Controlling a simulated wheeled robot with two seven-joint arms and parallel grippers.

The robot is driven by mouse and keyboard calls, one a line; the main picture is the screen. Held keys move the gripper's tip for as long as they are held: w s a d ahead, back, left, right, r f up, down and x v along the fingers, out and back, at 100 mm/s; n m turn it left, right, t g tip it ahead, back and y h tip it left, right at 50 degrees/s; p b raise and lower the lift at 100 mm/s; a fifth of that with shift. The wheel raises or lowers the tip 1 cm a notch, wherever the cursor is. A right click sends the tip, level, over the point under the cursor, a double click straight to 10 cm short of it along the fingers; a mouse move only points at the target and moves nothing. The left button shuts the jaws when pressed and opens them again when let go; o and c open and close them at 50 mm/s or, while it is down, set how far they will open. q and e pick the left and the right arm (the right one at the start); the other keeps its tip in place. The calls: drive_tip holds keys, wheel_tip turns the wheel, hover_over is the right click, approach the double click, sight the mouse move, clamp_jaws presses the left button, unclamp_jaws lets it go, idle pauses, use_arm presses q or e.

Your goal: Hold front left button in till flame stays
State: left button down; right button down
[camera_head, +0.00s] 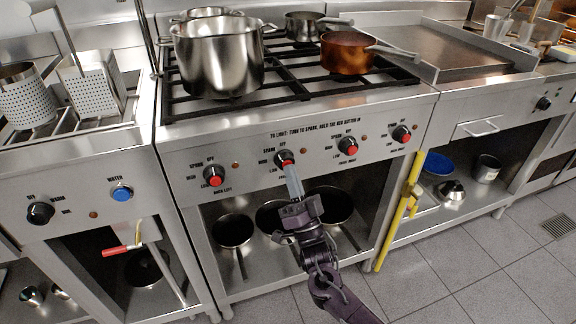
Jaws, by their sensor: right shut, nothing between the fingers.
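The stove front (320,122) carries a row of black knobs with red buttons. The leftmost knob (213,175) has a label that reads like "back left". The second knob from the left (284,158) has a label mostly covered by my gripper, so its name is hard to read. My right gripper (288,167) is shut and empty, with its tips at the lower edge of this second knob's red button. Whether they touch or press it cannot be told. No flame shows on the burners. My left gripper is out of view.
A large steel pot (218,58) and a copper pan (347,54) stand on the black grates (300,90). Pans (232,230) lie on the open shelf below. A yellow pole (400,212) leans at the stove's right. Another knob panel with a blue button (122,193) is at left.

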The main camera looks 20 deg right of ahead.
drive_tip(key=shift+s+p, duration=0.35)
drive_tip(key=shift+s, duration=0.45)
drive_tip(key=s+p, duration=0.2)
drive_tip(key=s, duration=0.3)
drive_tip(key=shift+d, duration=0.1)
idle(0.3)
